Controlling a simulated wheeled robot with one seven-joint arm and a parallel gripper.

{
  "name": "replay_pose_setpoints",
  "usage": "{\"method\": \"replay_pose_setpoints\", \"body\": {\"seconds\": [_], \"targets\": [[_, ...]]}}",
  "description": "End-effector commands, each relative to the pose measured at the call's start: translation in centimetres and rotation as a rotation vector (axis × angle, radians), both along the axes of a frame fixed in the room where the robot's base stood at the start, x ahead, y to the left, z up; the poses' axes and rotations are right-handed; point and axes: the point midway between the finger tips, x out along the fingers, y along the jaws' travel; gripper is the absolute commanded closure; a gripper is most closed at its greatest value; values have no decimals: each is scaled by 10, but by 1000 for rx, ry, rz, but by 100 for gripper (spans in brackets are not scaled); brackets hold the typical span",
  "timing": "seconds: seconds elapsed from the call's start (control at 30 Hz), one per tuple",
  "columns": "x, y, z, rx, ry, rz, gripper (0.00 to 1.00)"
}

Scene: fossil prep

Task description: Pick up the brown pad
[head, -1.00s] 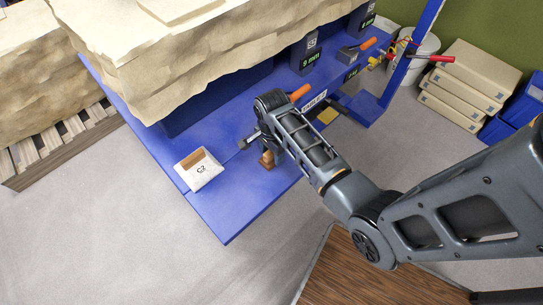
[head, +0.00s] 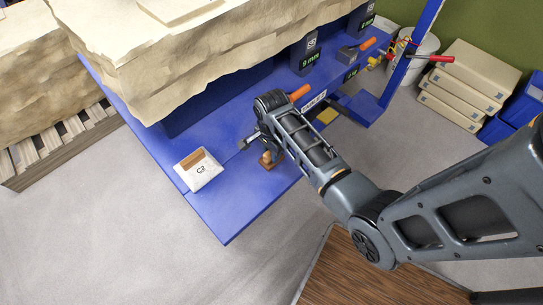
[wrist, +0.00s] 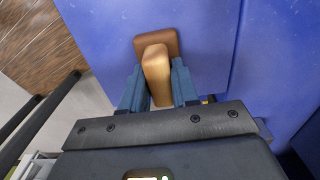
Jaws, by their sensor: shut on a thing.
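The brown pad (wrist: 171,42) is on the blue bench top in the wrist view, a dark brown flat piece with a lighter tan block-shaped grip (wrist: 157,72) standing up from it. My gripper (wrist: 159,100) is shut on the tan grip, one blue-grey finger on each side. In the head view the brown pad (head: 267,165) shows at the end of my arm, near the bench's front edge, partly hidden by my gripper (head: 268,153). I cannot tell whether the pad touches the bench or is just above it.
A white box marked C2 (head: 203,178) with a brown thing inside stands left of my gripper on the blue bench (head: 236,213). A large pale rock block (head: 200,65) rises behind. A yellow piece (head: 327,116) and orange-handled tools lie to the right.

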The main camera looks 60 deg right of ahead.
Motion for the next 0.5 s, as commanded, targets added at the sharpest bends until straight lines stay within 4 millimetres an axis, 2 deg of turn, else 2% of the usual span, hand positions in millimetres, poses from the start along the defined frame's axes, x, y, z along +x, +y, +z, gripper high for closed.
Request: {"method": "replay_pose_setpoints", "body": {"seconds": [0.27,0.5], "targets": [[0,0,2,0,-1,0,100],[1,0,22,-2,-3,0,100]]}}
